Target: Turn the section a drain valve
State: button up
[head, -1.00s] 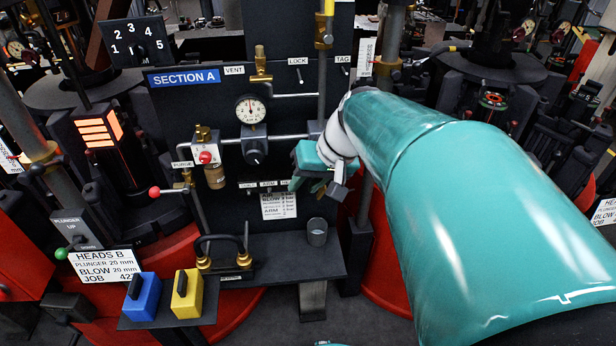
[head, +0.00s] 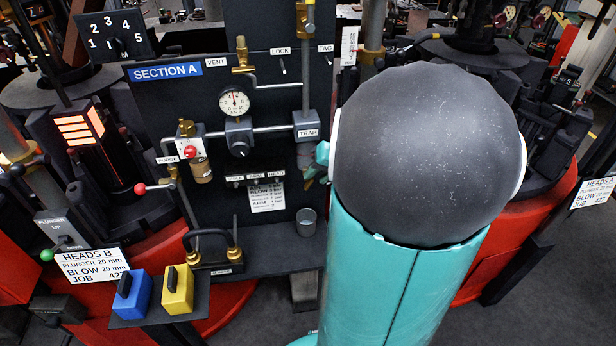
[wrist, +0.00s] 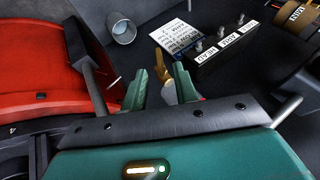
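A small brass fitting (wrist: 161,68), which looks like the drain valve, shows between and just beyond my fingers in the wrist view. My gripper (wrist: 160,82) is open, its two green fingers standing apart on either side of the fitting; I cannot tell whether they touch it. In the head view the section A sign (head: 166,72) tops the black panel, and the trap block (head: 307,125) sits at the panel's right.
A grey cup (head: 306,222) stands on the shelf below, and also shows in the wrist view (wrist: 121,30). A printed card (head: 267,197) hangs left of my gripper. A gauge (head: 233,102) and a regulator knob (head: 239,149) sit left of the trap. Red machine bases flank the panel.

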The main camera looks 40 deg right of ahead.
aim_at(313, 179)
jog(key=shift+x, duration=1.75)
jog(key=shift+c, duration=0.4)
grip_shut()
